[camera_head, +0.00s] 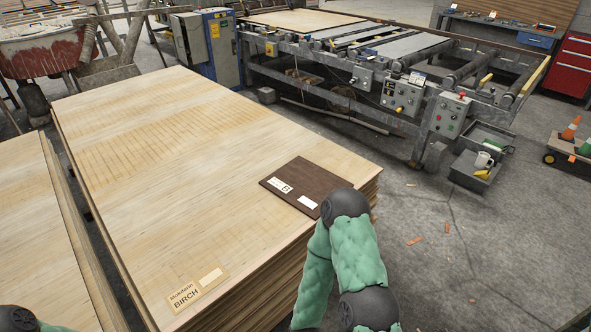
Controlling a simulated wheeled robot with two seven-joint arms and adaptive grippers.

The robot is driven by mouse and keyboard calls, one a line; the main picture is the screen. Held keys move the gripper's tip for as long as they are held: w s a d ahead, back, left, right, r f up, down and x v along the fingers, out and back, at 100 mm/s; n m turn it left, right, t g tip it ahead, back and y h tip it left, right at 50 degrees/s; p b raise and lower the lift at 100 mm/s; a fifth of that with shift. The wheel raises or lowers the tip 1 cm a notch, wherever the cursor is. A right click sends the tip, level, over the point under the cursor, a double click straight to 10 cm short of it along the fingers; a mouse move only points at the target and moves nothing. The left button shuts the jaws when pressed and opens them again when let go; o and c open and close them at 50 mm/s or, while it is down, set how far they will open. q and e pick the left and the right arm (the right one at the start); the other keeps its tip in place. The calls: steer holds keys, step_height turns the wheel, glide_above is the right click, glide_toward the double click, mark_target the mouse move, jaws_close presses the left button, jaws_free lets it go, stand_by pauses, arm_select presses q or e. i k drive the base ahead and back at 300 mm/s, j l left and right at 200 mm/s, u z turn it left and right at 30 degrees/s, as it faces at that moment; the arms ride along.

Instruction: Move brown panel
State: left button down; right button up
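The dark brown panel (298,186) lies flat near the right edge of the large birch veneer stack (170,140). It bears two white labels, and its lower right corner is close to or behind my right arm. My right arm, in a green sleeve with black joints, rises from the bottom and bends beside the panel. No fingers of my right gripper show. Only a small part of my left arm shows in the bottom left corner, and my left gripper is out of view.
A tan birch label panel (198,289) lies at the stack's near corner. A second veneer stack (45,230) stands at left. A roller machine (400,85) with control boxes stands behind. The floor (480,240) at right is mostly clear, with small orange scraps.

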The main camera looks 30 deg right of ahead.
mark_target(302, 183)
steer(key=i+l+u, duration=0.1)
steer(key=l+u, duration=0.45)
steer(key=l, duration=0.15)
steer(key=i+l, duration=0.1)
steer(key=l, duration=1)
steer(key=i+l, duration=0.15)
steer(key=l, duration=0.4)
steer(key=i+l, duration=0.1)
steer(key=l, duration=0.45)
